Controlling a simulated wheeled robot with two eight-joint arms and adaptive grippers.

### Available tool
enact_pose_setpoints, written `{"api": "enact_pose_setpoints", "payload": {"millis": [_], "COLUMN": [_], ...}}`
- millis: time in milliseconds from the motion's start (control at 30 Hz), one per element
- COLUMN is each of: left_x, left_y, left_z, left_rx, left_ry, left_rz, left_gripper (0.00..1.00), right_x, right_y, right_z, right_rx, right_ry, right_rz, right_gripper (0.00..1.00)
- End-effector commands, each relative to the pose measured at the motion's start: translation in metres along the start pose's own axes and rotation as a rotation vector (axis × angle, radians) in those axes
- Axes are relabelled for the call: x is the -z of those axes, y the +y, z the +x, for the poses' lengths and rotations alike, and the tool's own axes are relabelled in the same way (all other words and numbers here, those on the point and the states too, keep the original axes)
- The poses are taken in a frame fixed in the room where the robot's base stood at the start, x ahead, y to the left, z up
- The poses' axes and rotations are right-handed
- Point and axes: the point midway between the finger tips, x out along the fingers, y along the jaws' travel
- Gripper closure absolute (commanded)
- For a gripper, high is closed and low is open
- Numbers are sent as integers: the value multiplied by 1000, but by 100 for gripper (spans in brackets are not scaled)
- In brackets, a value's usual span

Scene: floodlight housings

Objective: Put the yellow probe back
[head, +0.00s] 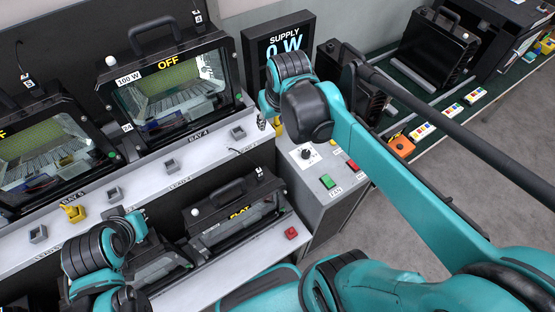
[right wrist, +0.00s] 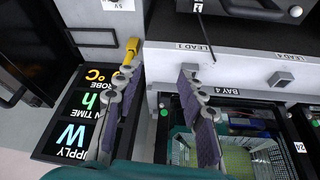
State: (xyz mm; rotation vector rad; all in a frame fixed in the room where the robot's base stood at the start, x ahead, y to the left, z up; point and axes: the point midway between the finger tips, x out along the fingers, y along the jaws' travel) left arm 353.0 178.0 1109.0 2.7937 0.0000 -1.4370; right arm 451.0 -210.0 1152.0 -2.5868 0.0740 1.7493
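A small yellow piece, which looks like the yellow probe (right wrist: 131,50), shows at the tip of the left-hand finger in the right wrist view. It sits beside the end of the white shelf and the dark display. In the head view a bit of yellow (head: 278,127) shows beside my right gripper (head: 264,122), mostly hidden. My right gripper (right wrist: 160,82) is open, its two fingers spread wide; the yellow piece is at one finger, not clamped between both. My left arm is at the lower left of the head view; its fingertips cannot be made out.
A yellow block (head: 74,212) sits on the white shelf (head: 135,185) among grey holders (head: 170,165). Lit housings stand behind it. A supply display (head: 283,45) rises behind my right arm. A control box (head: 328,182) with knob and buttons is beside the shelf.

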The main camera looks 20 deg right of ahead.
Motion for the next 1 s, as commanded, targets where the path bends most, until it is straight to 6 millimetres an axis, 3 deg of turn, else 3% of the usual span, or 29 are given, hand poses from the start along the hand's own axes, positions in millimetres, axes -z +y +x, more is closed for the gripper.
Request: {"api": "enact_pose_setpoints", "payload": {"millis": [33, 200, 400, 567, 1000], "left_x": [0, 0, 0, 0, 0], "left_y": [0, 0, 0, 0, 0], "left_z": [0, 0, 0, 0, 0], "left_rx": [0, 0, 0, 0, 0], "left_ry": [0, 0, 0, 0, 0], "left_rz": [0, 0, 0, 0, 0], "left_gripper": [100, 100, 100, 100, 100], "right_x": [-16, -60, -97, -108, -108], "right_y": [-5, -17, -25, -28, -28], "right_z": [-4, -7, -1, 2, 2], "right_rx": [3, 15, 29, 34, 34], "right_ry": [27, 125, 209, 237, 239], "right_rz": [-6, -23, -34, -37, -38], "right_gripper": [60, 60, 60, 60, 60]}}
